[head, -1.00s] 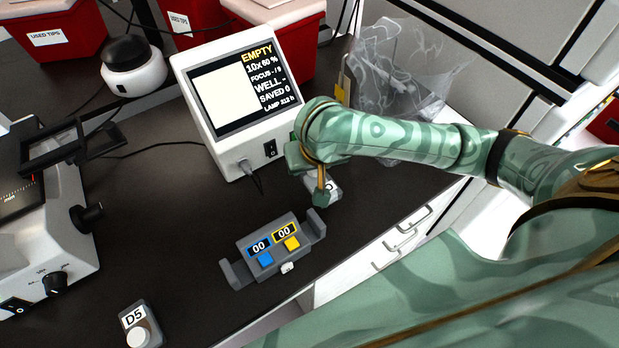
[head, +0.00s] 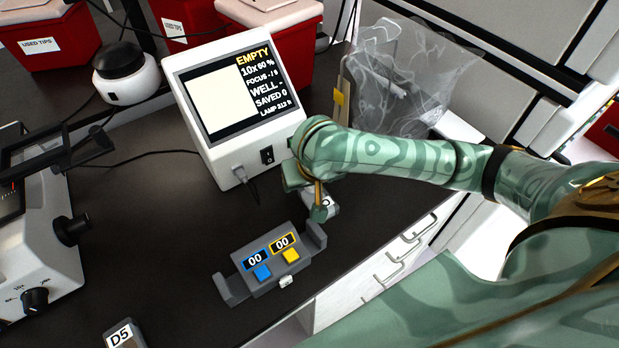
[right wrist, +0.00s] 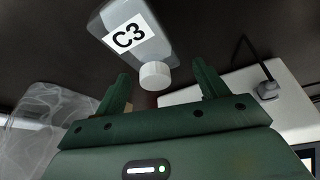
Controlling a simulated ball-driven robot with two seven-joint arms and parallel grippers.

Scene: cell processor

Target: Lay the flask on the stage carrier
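The flask (right wrist: 140,38) labelled C3 is clear with a white cap and lies on the dark bench in the right wrist view. In the head view the flask (head: 331,204) is largely hidden behind my right gripper (head: 312,202). That gripper also shows in the right wrist view (right wrist: 161,72), its fingers apart, with the cap in the gap between the tips; contact cannot be told. A microscope (head: 45,245) stands at the left edge with a dark frame (head: 58,150) over its stage; I cannot clearly make out the carrier. My left gripper is out of view.
A grey counter (head: 268,268) with blue and yellow buttons sits near the bench's front edge. A screen unit (head: 237,100) stands behind. Flask D5 (head: 122,336) is cut off at the bottom. A clear bag (head: 410,75) stands at the back right. Bench between microscope and counter is free.

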